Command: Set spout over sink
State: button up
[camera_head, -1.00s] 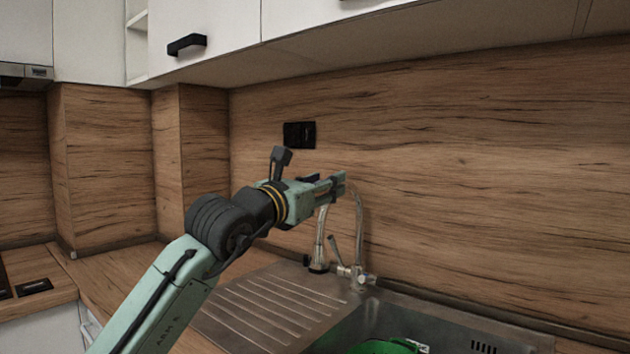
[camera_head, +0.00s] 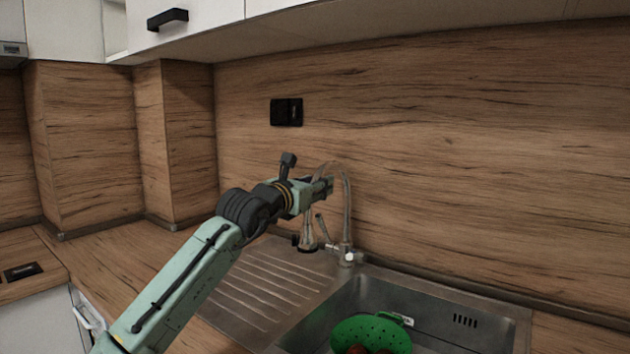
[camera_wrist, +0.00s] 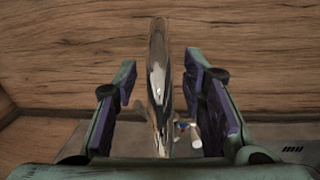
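The chrome spout (camera_head: 347,205) is a tall arch rising from the tap base at the back of the sink (camera_head: 452,293). Its nozzle end (camera_head: 307,240) hangs at the left, above the ribbed drainboard rather than the basin. My gripper (camera_head: 326,187) is at the upper part of the arch and hides some of it. In the wrist view, my gripper (camera_wrist: 160,100) is open, with the spout (camera_wrist: 158,75) upright between its fingers. A gap shows at the left finger; the spout is nearer the right finger, and contact there cannot be told.
A green colander (camera_head: 372,332) with red items lies in the basin. The tap lever (camera_head: 322,224) stands beside the spout. The wooden splashback (camera_head: 480,150) is close behind, with a black socket (camera_head: 286,112). White cabinets hang above. The drainboard (camera_head: 255,290) is clear.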

jog(key=shift+w, duration=0.1)
jog(key=shift+c, duration=0.4)
grip_shut()
jog(key=shift+d, duration=0.1)
dwell(0.4)
